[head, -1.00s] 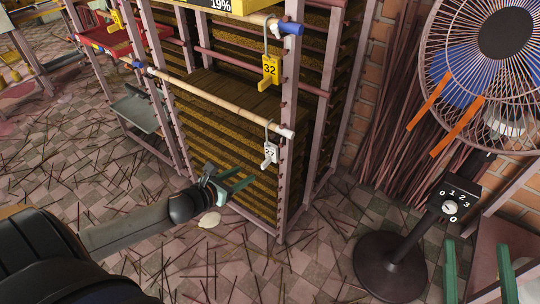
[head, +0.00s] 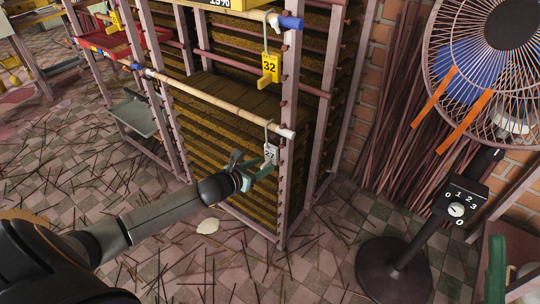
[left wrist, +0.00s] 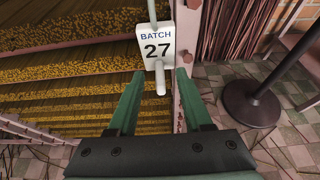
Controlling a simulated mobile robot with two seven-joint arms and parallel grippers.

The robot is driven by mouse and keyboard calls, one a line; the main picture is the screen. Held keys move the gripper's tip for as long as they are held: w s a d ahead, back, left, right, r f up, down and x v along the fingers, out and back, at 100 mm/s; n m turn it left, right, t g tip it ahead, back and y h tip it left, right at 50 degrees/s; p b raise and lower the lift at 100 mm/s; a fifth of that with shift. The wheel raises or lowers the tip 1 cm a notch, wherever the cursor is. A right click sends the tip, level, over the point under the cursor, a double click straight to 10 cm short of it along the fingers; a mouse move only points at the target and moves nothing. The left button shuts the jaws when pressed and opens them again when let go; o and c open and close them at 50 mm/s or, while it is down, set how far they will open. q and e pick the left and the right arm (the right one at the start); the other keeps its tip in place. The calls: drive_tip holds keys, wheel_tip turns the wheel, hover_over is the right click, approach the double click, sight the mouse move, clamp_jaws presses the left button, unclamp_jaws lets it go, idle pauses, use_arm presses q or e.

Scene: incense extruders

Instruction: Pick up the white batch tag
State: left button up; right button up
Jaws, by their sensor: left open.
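The white batch tag (head: 270,153) hangs by a hook from the wooden rod on the front of the rack. In the left wrist view the tag (left wrist: 155,46) reads "BATCH 27" and has a pale peg sticking out at its bottom. My left gripper (head: 252,166) is open, just in front of and below the tag. In the left wrist view its green fingertips (left wrist: 160,74) stand apart on either side of the peg, with nothing gripped. Of my right gripper, only a green finger (head: 496,262) shows at the bottom right.
A yellow tag "32" (head: 269,65) hangs higher, near a blue-ended rod (head: 291,22). A rack post (head: 287,175) stands beside the white tag. A caged fan (head: 490,60) on a black base (head: 394,270) is to the right. Sticks litter the floor.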

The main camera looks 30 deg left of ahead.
use_arm(q)
drive_tip(key=shift+x, duration=0.85)
drive_tip(key=shift+s, duration=0.1)
clamp_jaws()
